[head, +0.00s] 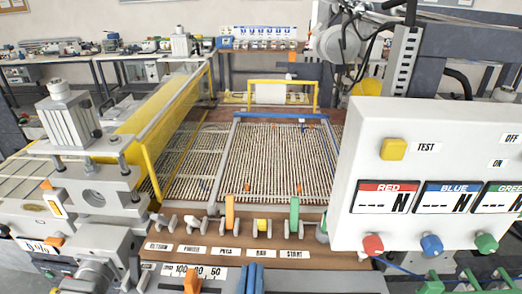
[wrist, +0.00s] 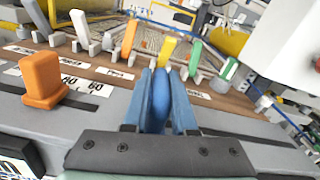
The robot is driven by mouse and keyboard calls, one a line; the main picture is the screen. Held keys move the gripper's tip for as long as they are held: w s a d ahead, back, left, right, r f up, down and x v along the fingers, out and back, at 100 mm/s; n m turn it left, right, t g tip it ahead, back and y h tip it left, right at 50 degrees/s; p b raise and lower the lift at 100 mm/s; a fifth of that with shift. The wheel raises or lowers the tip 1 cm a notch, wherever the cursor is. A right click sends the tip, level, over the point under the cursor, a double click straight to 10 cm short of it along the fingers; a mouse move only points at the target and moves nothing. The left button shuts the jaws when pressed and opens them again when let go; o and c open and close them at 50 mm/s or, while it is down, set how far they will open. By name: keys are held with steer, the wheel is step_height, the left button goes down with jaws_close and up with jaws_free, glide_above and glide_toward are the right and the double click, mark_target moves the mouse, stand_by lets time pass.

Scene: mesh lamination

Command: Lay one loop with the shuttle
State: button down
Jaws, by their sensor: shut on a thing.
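My gripper (wrist: 163,76) is shut on a rounded blue piece (wrist: 160,98), which shows between its two blue fingers in the wrist view. In the head view my gripper (head: 250,278) is at the bottom middle, in front of the labelled lever panel (head: 330,255). I cannot tell whether the blue piece is the shuttle or a handle. Behind the panel lies a bed of parallel strands (head: 275,165) with small orange marks and a blue bar (head: 285,118) along its far edge.
Orange (head: 229,212), yellow (head: 262,225) and green (head: 294,215) levers stand just beyond my gripper. An orange slider knob (wrist: 42,80) is on its left. A white control box (head: 430,160) stands right, and a grey machine (head: 80,150) left.

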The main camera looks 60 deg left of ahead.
steer(key=shift+s+a, duration=0.15)
steer(key=c, duration=0.8)
jaws_free()
steer(key=shift+s, duration=0.1)
steer(key=shift+o, duration=0.2)
steer(key=shift+d, duration=0.2)
steer(key=b+v, duration=0.4)
steer(key=v, duration=0.8)
steer(key=shift+s+d, duration=0.15)
steer(key=shift+s, duration=0.15)
